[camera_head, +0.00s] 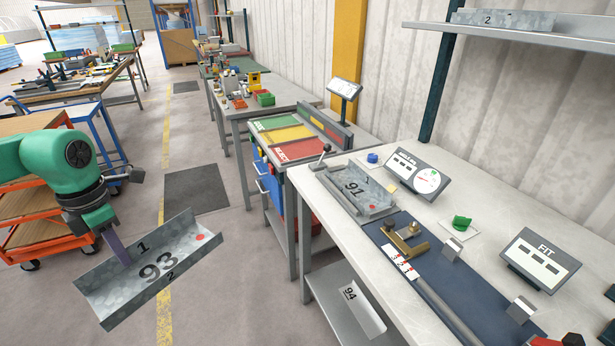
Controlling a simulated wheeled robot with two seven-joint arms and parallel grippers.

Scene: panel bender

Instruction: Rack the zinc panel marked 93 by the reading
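The zinc panel marked 93 (185,262) is a grey channel with upturned sides, the numbers 1 and 2 at its edges and a red dot at its right end. It hangs tilted in the air over the floor at lower left. My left gripper (119,254) is shut on its far side near the 1. A dial display (418,176) stands on the right bench, and a display headed FIT (541,260) stands nearer; their readings are too small to read. A green, yellow and red sorting surface (291,133) lies beyond the bench. My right gripper is out of view.
Panel 91 (366,190) lies on the bench (475,205) beside a dark blue gauge mat (430,268). Panel 94 (362,309) is on the lower shelf, and another panel (502,19) on the wall shelf. An orange cart (32,238) stands at left. The aisle floor is clear.

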